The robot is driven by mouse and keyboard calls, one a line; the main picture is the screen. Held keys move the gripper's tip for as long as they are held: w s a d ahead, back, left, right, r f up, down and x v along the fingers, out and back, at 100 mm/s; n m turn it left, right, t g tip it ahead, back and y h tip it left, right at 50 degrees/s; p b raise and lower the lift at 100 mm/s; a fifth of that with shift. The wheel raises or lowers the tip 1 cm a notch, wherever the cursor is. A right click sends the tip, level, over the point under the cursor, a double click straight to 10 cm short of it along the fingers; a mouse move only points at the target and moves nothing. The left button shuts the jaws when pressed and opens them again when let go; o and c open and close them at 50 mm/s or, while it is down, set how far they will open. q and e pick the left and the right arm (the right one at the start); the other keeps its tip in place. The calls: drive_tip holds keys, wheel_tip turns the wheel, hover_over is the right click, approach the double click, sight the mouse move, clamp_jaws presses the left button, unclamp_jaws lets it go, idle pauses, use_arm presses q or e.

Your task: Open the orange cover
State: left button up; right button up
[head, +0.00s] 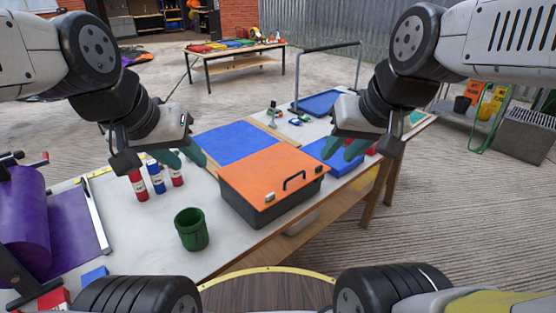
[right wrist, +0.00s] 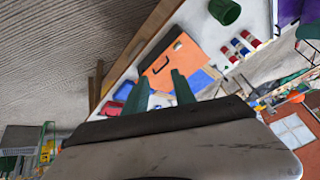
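The orange cover (head: 270,173) lies flat and closed on a dark grey box (head: 262,209) near the front edge of the white table. A black handle (head: 294,181) stands on the cover near its front right side. The cover also shows in the right wrist view (right wrist: 170,58). My left gripper (head: 182,160) is above the table, left of the cover, with its green fingers apart. My right gripper (head: 343,150) is right of the cover, above a blue tray. In the right wrist view its two green fingers (right wrist: 160,92) are apart with nothing between them.
A green cup (head: 191,230) stands left of the box. Several small bottles (head: 156,178) stand behind it. A blue sheet (head: 237,142) lies beyond the cover. A blue tray (head: 335,160) is right of the box. A purple roll (head: 22,225) is at the far left.

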drive_tip(key=w+f+m+g, duration=0.1)
drive_tip(key=w+m, duration=0.2)
drive_tip(key=w, duration=0.5)
drive_tip(key=m+g, duration=0.3)
drive_tip(key=m, duration=0.5)
approach(297, 174)
drive_tip(key=shift+h, duration=0.4)
drive_tip(key=shift+a+x, duration=0.15)
drive_tip(key=shift+x, duration=1.8)
drive_tip(key=shift+a+x, duration=0.2)
drive_tip(key=shift+x, duration=1.75)
drive_tip(key=shift+r, duration=0.1)
clamp_jaws()
